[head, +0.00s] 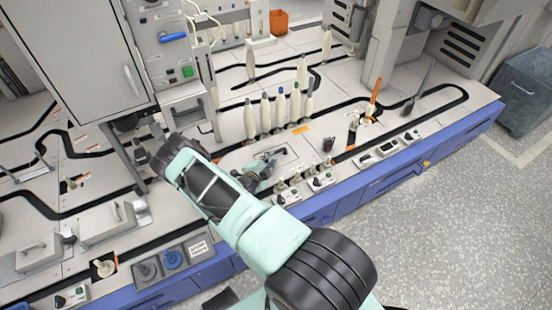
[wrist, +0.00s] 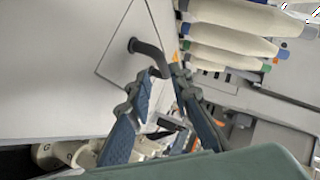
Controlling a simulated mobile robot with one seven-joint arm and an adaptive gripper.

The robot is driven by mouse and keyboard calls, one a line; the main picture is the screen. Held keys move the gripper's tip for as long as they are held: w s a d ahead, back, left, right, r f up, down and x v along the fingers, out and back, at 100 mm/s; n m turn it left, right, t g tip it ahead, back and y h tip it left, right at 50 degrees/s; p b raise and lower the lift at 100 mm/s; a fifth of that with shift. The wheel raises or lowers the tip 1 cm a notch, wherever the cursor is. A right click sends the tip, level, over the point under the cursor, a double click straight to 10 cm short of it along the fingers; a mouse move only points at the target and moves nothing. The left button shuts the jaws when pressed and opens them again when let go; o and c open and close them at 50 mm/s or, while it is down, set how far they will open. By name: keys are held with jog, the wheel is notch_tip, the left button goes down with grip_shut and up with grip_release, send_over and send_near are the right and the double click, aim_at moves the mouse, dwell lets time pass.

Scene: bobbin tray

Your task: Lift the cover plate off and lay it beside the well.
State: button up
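The cover plate (wrist: 125,82) is a flat pale grey square with thin dark outlines, lying level with the deck in the wrist view. In the head view it shows in part (head: 288,152) just beyond my gripper (head: 254,176). A dark bent handle (wrist: 145,47) stands up from the plate. My gripper (wrist: 165,75) has its blue-padded fingertips on either side of the handle's near end. The fingers look parted, with a gap between them; I cannot tell whether they touch the handle. The well is hidden under the plate.
Several cream bobbins (head: 280,108) stand just behind the plate and fill the wrist view's upper right (wrist: 230,35). Small switch boxes (head: 321,181) sit near the blue front edge. A grey cabinet (head: 85,50) rises at the left. Pale deck left of the plate (wrist: 50,70) is clear.

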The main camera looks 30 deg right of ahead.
aim_at(277, 152)
jog(key=b+x, duration=0.1)
jog(key=x, duration=0.1)
jog(key=b+x, duration=0.1)
jog(key=x, duration=0.2)
jog(key=shift+s+d+r, duration=0.1)
jog(key=shift+d+r, duration=0.1)
jog(key=shift+r, duration=0.05)
grip_shut()
jog(key=shift+r, duration=0.15)
